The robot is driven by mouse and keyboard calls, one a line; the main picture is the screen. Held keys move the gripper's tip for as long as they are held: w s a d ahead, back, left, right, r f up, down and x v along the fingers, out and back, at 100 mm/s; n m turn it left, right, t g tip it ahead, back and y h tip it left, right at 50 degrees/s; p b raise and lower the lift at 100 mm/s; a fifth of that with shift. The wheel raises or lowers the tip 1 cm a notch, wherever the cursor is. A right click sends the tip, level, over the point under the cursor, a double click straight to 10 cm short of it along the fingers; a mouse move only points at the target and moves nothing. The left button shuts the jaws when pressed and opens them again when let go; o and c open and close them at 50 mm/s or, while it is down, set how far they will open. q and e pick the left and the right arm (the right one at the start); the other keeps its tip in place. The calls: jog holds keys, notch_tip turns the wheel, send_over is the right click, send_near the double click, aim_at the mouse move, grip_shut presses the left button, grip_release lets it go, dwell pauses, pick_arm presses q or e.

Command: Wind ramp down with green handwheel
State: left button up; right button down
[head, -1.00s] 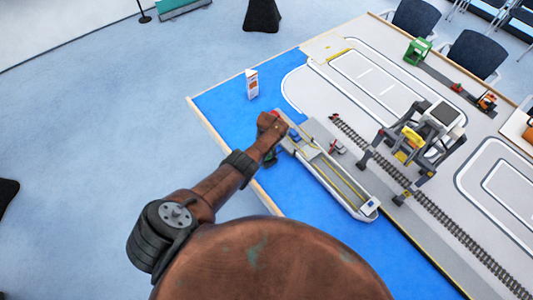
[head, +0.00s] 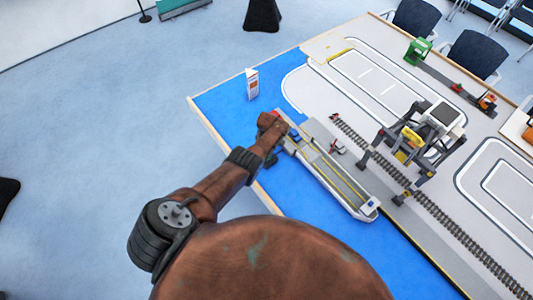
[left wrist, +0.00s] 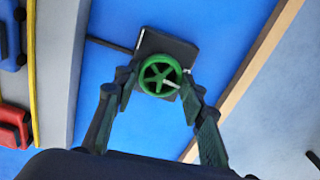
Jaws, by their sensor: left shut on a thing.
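The green handwheel (left wrist: 160,75) is a small spoked wheel on a dark block (left wrist: 168,46) over the blue surface, centred in the left wrist view. My left gripper (left wrist: 159,84) has its two green-padded fingers on either side of the wheel and is shut on it. In the head view my brown left arm covers the wheel, and only a dark part of the left gripper (head: 271,160) shows beside the ship. The long grey ship (head: 335,178) lies on the blue area next to the quay. I cannot make out the ramp clearly. My right gripper is out of view.
A small red car (left wrist: 14,127) and a blue car (left wrist: 10,40) are at the left of the wrist view. A gantry crane (head: 412,140) stands over the rails (head: 440,213). A white sign (head: 252,84) stands on the blue area, near the wooden table edge (head: 213,127).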

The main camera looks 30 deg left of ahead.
pick_arm(q)
jog(key=shift+w+n, duration=0.1)
jog(key=shift+n, duration=0.6)
jog(key=o, duration=1.2)
jog(key=shift+c, duration=0.2)
jog(key=shift+d+r, duration=0.15)
jog(key=shift+r, duration=0.3)
notch_tip(320, 180, up, 11)
